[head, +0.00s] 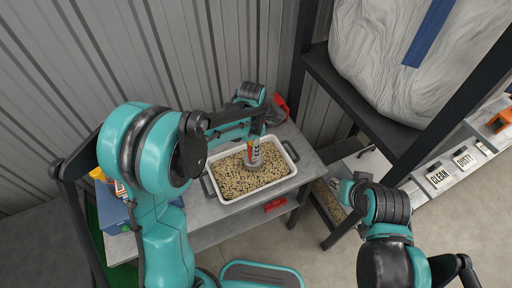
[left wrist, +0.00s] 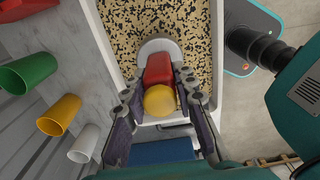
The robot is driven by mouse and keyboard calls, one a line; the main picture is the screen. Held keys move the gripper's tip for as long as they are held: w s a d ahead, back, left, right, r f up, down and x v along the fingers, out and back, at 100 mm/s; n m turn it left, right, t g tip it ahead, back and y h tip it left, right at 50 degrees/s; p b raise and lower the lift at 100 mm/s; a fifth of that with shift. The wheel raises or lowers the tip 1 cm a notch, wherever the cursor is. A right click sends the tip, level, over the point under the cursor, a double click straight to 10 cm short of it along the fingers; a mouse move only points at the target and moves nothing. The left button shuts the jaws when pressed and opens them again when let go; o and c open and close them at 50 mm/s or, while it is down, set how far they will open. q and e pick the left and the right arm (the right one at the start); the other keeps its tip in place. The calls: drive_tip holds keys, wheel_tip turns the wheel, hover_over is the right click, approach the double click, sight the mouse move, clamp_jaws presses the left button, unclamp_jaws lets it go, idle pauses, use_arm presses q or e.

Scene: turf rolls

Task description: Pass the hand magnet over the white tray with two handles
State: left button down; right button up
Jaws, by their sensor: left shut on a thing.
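The white tray (head: 221,156) lies on a grey table, filled with speckled tan and black grains, with a dark handle at each end. My left gripper (head: 255,137) is shut on the hand magnet (head: 253,158), upright over the tray. In the left wrist view, the magnet (left wrist: 158,72) shows a red body, a yellow top and a pale round base, between the fingers of my left gripper (left wrist: 165,112). Whether the base touches the grains I cannot tell. My right arm is at the right, but its fingertips do not show.
Green (left wrist: 27,72), yellow (left wrist: 58,115) and white (left wrist: 84,143) cups stand beside the tray. A blue box (head: 115,212) is at the table's left. A red object (head: 275,205) is at the front edge. A dark shelf frame (head: 365,105) with a big white sack (head: 385,65) stands right.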

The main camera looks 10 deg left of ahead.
use_arm(q)
drive_tip(key=shift+s+a, duration=1.85)
drive_tip(key=shift+s, duration=1.35)
drive_tip(key=shift+w+d, duration=0.25)
drive_tip(key=shift+w, duration=1.2)
drive_tip(key=shift+w+d, duration=0.2)
drive_tip(key=shift+w, duration=1.3)
drive_tip(key=shift+w+d, duration=0.25)
drive_tip(key=shift+w, duration=1.2)
drive_tip(key=s+a, duration=0.2)
drive_tip(key=s, duration=0.3)
wheel_tip(320, 180, up, 8)
drive_tip(key=p, duration=0.5)
drive_tip(key=shift+r, duration=0.15)
